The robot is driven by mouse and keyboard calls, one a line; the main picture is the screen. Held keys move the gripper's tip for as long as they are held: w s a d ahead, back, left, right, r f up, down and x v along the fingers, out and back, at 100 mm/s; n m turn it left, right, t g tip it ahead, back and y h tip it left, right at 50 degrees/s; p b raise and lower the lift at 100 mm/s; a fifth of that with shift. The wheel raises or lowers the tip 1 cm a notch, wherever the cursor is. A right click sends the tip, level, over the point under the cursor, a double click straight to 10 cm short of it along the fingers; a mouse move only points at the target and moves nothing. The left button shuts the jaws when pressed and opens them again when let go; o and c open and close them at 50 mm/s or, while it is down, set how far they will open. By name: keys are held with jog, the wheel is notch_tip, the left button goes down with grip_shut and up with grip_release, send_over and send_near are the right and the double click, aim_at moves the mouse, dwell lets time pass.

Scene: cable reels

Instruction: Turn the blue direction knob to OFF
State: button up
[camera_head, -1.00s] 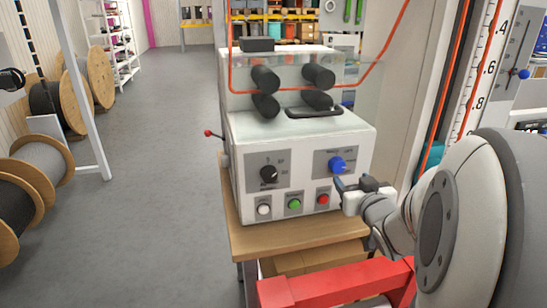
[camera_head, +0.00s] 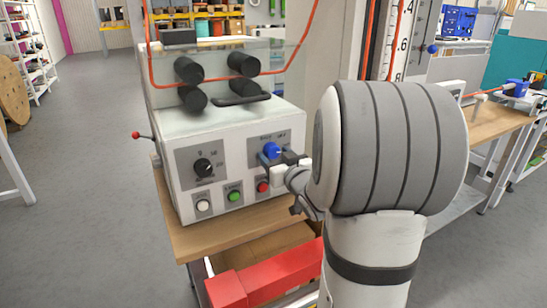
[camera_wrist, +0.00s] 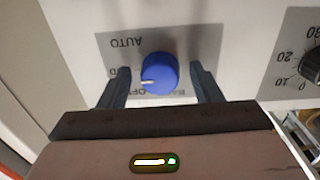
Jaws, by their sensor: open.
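The blue direction knob (camera_head: 271,151) sits on a grey plate at the right of the white machine's front panel. In the wrist view the blue knob (camera_wrist: 159,74) lies between the two fingers, with a white pointer mark on its left side, angled slightly down. The plate's lettering appears upside down there, with AUTO above left and other labels partly hidden. My gripper (camera_wrist: 160,88) is open, one finger on each side of the knob, with gaps showing on both sides. In the head view my gripper (camera_head: 280,160) is at the knob and partly covers its plate.
A black dial (camera_head: 203,168) is left of the knob. White (camera_head: 203,206), green (camera_head: 235,196) and red (camera_head: 263,187) buttons lie below. Black rollers (camera_head: 189,70) and an orange cable are above. The machine stands on a wooden table (camera_head: 190,240).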

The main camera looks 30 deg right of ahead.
jog(key=c, duration=0.9)
jog(key=shift+a, duration=0.3)
jog(key=shift+d, duration=0.25)
jog(key=shift+c, duration=0.4)
jog(key=n+b, duration=0.1)
jog(key=b, duration=0.1)
jog(key=n+b, duration=0.2)
jog(key=b, duration=0.1)
jog(key=shift+d+f, duration=0.1)
jog(key=shift+f, duration=0.25)
jog(key=n+b, duration=0.3)
jog(key=b, duration=0.1)
jog(key=shift+r, duration=0.1)
jog(key=shift+d+r+n+b, duration=0.1)
jog(key=shift+r+n+b, duration=0.1)
jog(key=shift+n+b, duration=1.2)
